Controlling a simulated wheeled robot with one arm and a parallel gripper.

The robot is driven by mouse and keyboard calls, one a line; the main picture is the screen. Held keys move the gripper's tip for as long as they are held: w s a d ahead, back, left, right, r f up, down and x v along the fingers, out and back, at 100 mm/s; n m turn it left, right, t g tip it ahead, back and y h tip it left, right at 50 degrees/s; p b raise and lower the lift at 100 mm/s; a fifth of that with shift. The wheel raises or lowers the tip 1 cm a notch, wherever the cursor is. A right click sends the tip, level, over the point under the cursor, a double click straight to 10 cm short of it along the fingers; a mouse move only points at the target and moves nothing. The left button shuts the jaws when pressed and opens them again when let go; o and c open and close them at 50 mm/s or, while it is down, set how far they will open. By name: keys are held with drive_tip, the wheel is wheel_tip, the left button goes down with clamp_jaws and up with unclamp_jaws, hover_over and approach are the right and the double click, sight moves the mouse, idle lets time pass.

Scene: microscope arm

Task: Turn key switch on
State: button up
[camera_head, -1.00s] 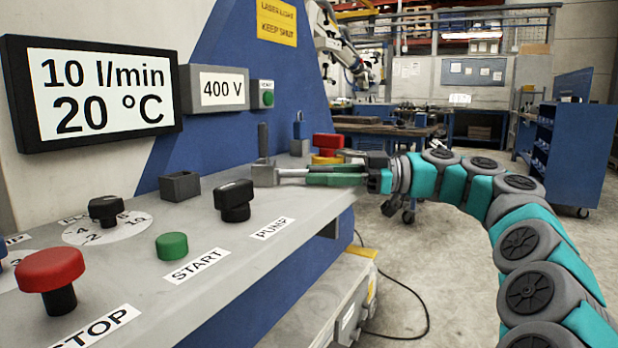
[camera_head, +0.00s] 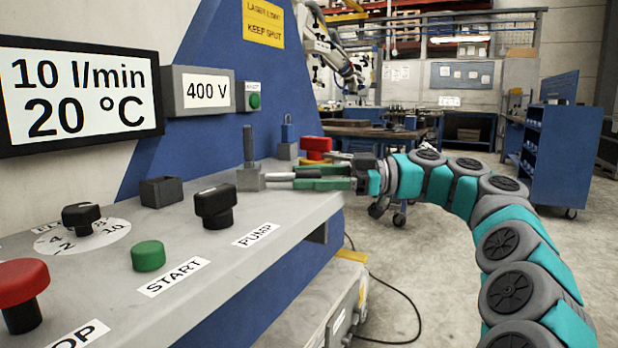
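I see no thing marked as the key switch. A grey upright handle on a square base (camera_head: 250,178) stands on the panel near its far end. A small blue fitting on a grey block (camera_head: 287,133) stands behind it. My gripper (camera_head: 272,180) comes in from the right, its green and grey fingers pointing left and level. The fingertips reach the right side of the handle's base. I cannot tell whether they touch or grip it, nor how far apart they are.
The panel (camera_head: 110,270) also carries a black PUMP knob (camera_head: 215,208), a green START button (camera_head: 148,256), a red knob (camera_head: 22,290) and a numbered dial (camera_head: 83,218). A red button (camera_head: 316,146) shows behind my gripper. An open grey box (camera_head: 161,192) stands left of the handle.

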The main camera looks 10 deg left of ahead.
drive_tip(key=shift+o, duration=0.2)
drive_tip(key=shift+w+d+p, duration=0.15)
drive_tip(key=shift+w+d, duration=0.05)
drive_tip(key=shift+d, duration=0.8)
drive_tip(key=shift+w+d+p, duration=0.15)
drive_tip(key=shift+d+p, duration=0.05)
drive_tip(key=shift+d, duration=0.8)
drive_tip(key=shift+w+d+p, duration=0.15)
drive_tip(key=shift+w+d, duration=0.05)
drive_tip(key=shift+d, duration=0.8)
drive_tip(key=shift+w+d+p, duration=0.15)
drive_tip(key=shift+d+p, duration=0.25)
drive_tip(key=shift+d, duration=0.4)
